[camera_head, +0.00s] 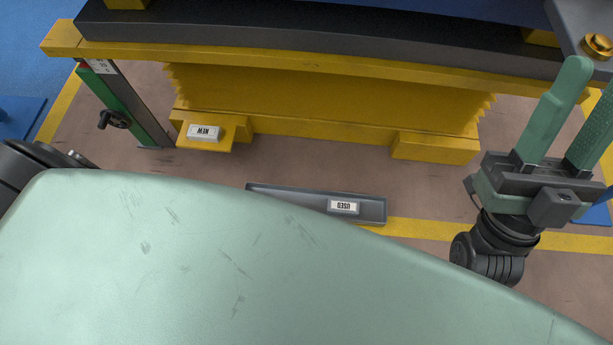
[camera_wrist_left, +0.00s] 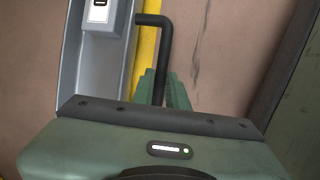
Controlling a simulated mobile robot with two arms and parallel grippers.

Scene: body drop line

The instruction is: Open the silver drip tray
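In the left wrist view a silver-grey tray (camera_wrist_left: 75,75) with a raised edge runs along the left side. It has a pale label with a dark mark near the top. A black bent bar handle (camera_wrist_left: 152,20) reaches out from its right side. My left gripper (camera_wrist_left: 160,82) has its green fingers close together on either side of this bar and looks shut on it. The bar's lower end is hidden by the gripper. The head view does not show my left gripper. There my right gripper (camera_head: 590,110) is open and empty at the right.
In the head view a grey tray marked USED (camera_head: 290,197) lies on the floor, partly hidden by my green body. A NEW label (camera_head: 204,133) sits on a yellow block behind. A yellow lift with bellows (camera_head: 330,95) spans the back. A green post with a knob (camera_head: 125,105) stands left.

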